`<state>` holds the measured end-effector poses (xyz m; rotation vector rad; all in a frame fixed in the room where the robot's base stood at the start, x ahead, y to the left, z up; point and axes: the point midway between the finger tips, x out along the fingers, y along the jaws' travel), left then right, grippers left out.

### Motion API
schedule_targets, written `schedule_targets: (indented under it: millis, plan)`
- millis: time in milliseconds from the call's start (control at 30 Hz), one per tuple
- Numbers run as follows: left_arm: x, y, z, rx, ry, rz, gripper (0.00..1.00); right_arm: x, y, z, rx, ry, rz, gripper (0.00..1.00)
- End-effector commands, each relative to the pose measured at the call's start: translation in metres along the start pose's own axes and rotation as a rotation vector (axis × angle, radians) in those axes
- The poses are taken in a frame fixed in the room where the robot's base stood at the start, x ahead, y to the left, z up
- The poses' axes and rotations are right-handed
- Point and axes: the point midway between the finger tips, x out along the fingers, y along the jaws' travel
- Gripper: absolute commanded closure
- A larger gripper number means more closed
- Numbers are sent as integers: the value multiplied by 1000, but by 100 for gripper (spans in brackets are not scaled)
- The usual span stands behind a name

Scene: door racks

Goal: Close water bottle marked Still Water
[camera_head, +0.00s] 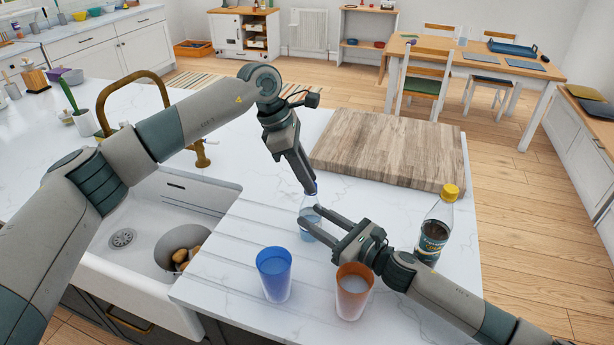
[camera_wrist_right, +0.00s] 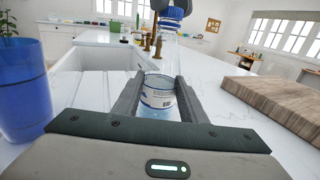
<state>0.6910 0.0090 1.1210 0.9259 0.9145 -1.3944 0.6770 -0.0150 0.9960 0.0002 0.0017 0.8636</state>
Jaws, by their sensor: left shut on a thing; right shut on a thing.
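The clear water bottle (camera_head: 311,222) with a pale label stands upright on the counter's ridged drainer edge; its label (camera_wrist_right: 158,99) shows in the right wrist view, too small to read surely. My right gripper (camera_head: 304,222) is shut on the bottle's body, one finger on each side. The blue cap (camera_wrist_right: 173,17) is at the top of the bottle's neck. My left gripper (camera_head: 311,187) points down from above and is shut on the cap, mostly hiding it in the head view. I cannot tell how firmly the cap sits on the neck.
A blue cup (camera_head: 274,274) and an orange cup (camera_head: 353,291) stand near the front. A dark bottle with a yellow cap (camera_head: 435,225) stands at right. A wooden board (camera_head: 390,148) lies behind. The sink (camera_head: 130,265) with a brass tap is at left.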

Motion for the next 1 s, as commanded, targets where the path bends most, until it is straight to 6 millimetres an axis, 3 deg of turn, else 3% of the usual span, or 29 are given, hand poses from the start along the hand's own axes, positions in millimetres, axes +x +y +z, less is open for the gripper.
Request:
schedule_targets:
  millis: [1000]
  plan:
    - [4,10,6,1175,12,-486,97,0,0,0,-1,0,1,100]
